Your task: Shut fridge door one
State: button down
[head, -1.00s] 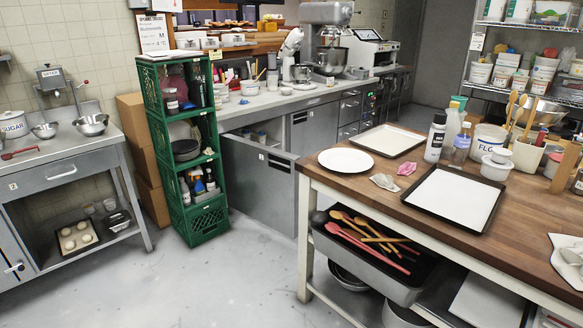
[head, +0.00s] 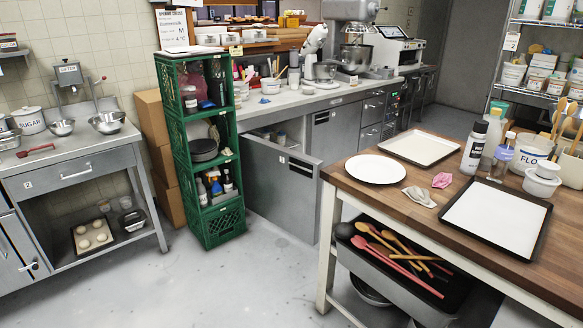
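A grey metal door panel (head: 280,190) stands open in front of the back counter's under-counter fridge unit, just right of the green crate tower. A closed grey door (head: 334,130) sits further right in the same unit. The panel's lower right end is close to the worktable's leg in the picture. My gripper is not in view.
Green stacked crates (head: 215,225) holding bottles and a pan stand beside the open door. A wooden-topped worktable (head: 385,192) with trays stands at right. A steel bench (head: 85,155) stands at left. Grey floor (head: 210,285) is clear between them.

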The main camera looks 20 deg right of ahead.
aim_at(282, 185)
jog(key=u, duration=0.55)
jog(key=i, duration=1.55)
jog(key=u, duration=0.15)
